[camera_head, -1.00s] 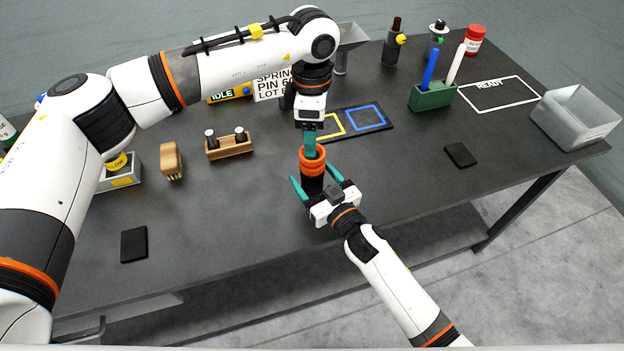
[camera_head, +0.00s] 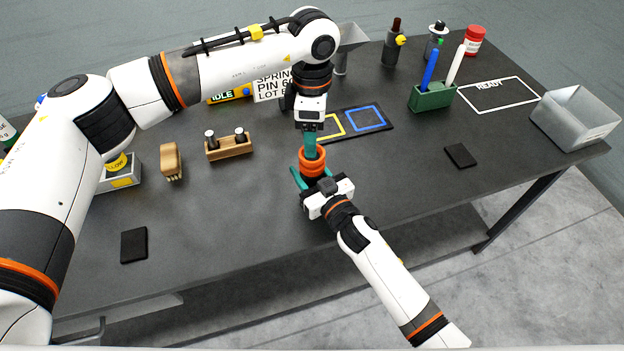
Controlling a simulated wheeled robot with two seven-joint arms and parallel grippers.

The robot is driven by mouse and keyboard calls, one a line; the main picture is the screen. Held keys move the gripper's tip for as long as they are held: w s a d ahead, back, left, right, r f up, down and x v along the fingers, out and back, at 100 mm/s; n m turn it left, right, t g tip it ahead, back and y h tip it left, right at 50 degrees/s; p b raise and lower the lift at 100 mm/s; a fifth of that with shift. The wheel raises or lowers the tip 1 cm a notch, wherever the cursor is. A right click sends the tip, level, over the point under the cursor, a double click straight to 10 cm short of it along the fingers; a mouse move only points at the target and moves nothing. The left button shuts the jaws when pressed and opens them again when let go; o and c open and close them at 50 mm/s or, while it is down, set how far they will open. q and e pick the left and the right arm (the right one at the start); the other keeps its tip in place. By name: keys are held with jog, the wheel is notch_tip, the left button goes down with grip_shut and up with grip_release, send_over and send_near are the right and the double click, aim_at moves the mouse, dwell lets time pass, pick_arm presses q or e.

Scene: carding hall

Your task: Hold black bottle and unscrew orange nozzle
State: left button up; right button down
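The black bottle (camera_head: 313,181) stands near the middle of the table, mostly hidden by my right gripper. The ringed orange nozzle (camera_head: 313,164) is on its top. My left gripper (camera_head: 310,147) points down from above, its teal fingers at the top of the nozzle. I see those fingers edge-on, so I cannot tell whether they are closed on it. My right gripper (camera_head: 311,181) comes from the front, low on the bottle. One teal finger shows along the bottle's left side and the fingers look closed on it. The other finger is largely hidden.
Behind is a dark mat with yellow and blue squares (camera_head: 381,126). A green pen holder (camera_head: 433,97) and a grey metal bin (camera_head: 573,131) stand to the right. A wooden holder (camera_head: 229,151) and a brush (camera_head: 171,160) are left. The front of the table is mostly clear.

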pick_arm(q)
jog(key=m, duration=1.7)
jog(key=shift+m, duration=0.3)
jog(key=m, duration=0.4)
jog(key=shift+m, duration=0.3)
jog(key=shift+f, duration=4)
